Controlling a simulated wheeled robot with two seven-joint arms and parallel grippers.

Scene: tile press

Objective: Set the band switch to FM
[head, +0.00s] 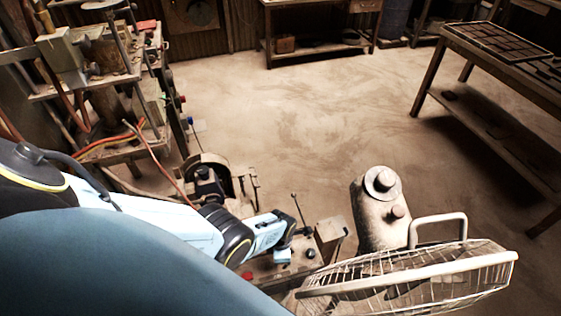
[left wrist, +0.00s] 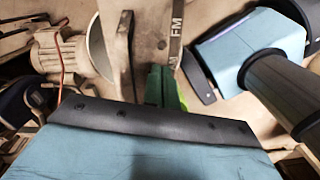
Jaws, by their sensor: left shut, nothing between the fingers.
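A pale plate with a dark strip lettered FM (left wrist: 177,36) shows at the top of the left wrist view. The band switch itself cannot be made out clearly; its lever and setting are not readable. My left gripper (head: 284,256) reaches in from the left in the head view, low over the cluttered machine bench. In the left wrist view its green fingertips (left wrist: 164,88) are close together, just below the FM strip, with nothing between them. Whether they touch the plate cannot be told. My right gripper is not in view.
A wire guard (head: 410,275) with a grey handle and a worn metal cylinder housing (head: 375,215) stand right of my left gripper. A thin upright lever (head: 299,208) rises close beside it. A loaded shelf (head: 85,90) stands at the left. The floor beyond is clear.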

